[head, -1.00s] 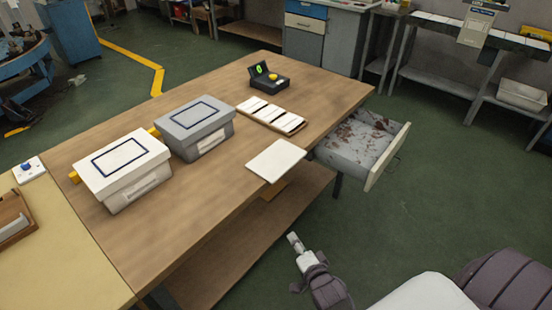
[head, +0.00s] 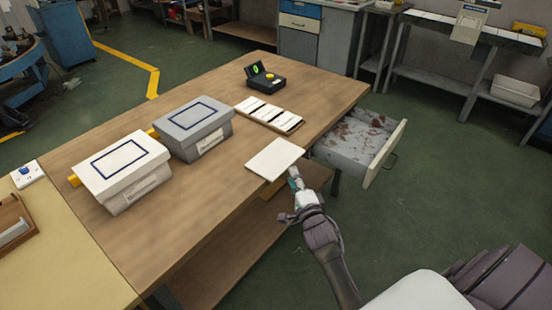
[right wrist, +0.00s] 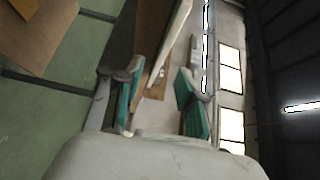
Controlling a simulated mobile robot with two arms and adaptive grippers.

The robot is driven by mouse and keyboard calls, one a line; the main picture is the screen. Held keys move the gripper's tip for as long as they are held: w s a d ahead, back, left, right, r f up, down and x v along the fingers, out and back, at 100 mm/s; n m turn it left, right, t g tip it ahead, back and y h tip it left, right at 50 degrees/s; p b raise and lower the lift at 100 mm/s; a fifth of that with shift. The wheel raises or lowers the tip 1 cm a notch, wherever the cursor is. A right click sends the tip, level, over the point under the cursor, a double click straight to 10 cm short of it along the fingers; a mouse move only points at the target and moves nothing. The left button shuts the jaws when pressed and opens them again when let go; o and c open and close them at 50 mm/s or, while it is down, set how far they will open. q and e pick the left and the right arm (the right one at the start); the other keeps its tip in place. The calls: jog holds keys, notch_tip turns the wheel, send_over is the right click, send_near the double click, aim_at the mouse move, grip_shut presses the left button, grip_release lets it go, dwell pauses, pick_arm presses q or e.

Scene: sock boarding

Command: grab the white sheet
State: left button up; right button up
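The white sheet (head: 273,160) lies flat on the wooden table, and its near corner appears to stick out past the table's edge. My right gripper (head: 295,178) is at that overhanging edge. In the right wrist view the two teal fingers of my right gripper (right wrist: 160,103) are spread apart. The sheet shows there edge-on as a pale strip (right wrist: 174,38) in the gap between and beyond the fingers. I cannot tell how deep it reaches between them, and neither finger clearly touches it. My left gripper is not in view.
A white lidded box (head: 122,170) and a grey lidded box (head: 194,127) stand on the table's left part. A card tray (head: 268,113) and a black device (head: 265,77) are farther back. An open drawer (head: 362,140) juts out right of the sheet. A lower shelf (head: 222,255) runs beneath.

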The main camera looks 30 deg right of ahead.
aim_at(276, 159)
jog(key=x, duration=0.4)
jog(key=shift+w+d+f, duration=0.1)
jog(key=shift+w+d, duration=0.05)
jog(key=shift+w, duration=0.05)
grip_shut()
